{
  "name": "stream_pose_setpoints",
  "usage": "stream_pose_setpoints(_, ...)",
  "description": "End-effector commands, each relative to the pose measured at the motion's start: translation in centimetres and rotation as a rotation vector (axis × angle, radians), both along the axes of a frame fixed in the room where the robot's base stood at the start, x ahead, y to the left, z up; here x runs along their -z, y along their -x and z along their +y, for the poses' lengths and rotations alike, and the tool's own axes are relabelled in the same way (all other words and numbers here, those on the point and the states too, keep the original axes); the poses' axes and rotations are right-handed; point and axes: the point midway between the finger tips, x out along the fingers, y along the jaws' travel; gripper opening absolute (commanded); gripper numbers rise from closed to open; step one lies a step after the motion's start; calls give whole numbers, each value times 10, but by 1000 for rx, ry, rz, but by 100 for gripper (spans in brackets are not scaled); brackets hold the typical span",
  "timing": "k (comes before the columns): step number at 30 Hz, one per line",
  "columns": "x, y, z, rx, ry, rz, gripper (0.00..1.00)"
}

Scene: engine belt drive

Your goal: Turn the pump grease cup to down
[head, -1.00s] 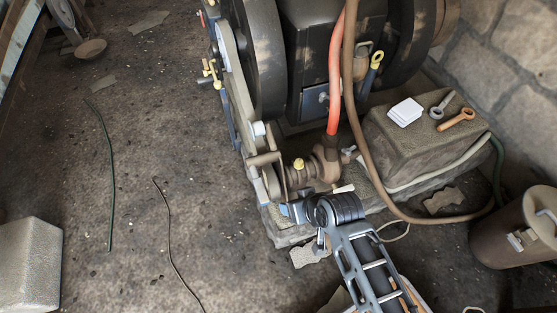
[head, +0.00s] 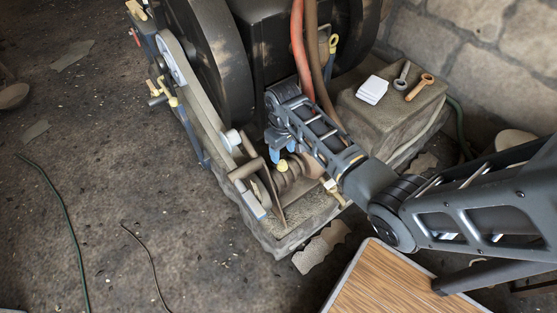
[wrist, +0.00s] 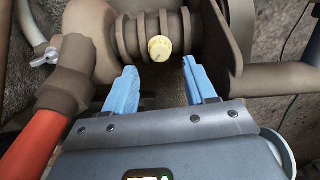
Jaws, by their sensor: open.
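The pump grease cup looks like a small pale-yellow knob (wrist: 160,48) on the ribbed brown pump body (wrist: 127,35) in the wrist view. It also shows small in the head view (head: 283,164), low beside the big wheel. My gripper (wrist: 162,72) has two blue fingers spread apart, one on each side of the cup's line and just short of it. Nothing is between the fingers. In the head view the gripper (head: 276,152) is close above the pump, partly hidden by my arm.
A red hose (head: 299,45) and a brown hose run down near my arm. A stone block (head: 372,122) holds a white pad (head: 372,89) and two small tools. The belt and wheel (head: 208,85) stand left of the pump. A wood-topped surface (head: 392,285) is at the front.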

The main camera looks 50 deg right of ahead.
Motion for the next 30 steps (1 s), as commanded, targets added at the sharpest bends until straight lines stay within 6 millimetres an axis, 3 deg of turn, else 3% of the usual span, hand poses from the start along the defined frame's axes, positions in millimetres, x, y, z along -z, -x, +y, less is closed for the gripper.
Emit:
stream_pose_setpoints(3, 24, 1, 0, 0, 0, 2, 56)
stream_pose_setpoints(9, 47, 0, 0, 1, 1, -1, 56)
stream_pose_setpoints(21, 54, 0, 0, 0, 1, -3, 56)
stream_pose_setpoints(30, 54, 0, 0, 0, 0, -2, 28)
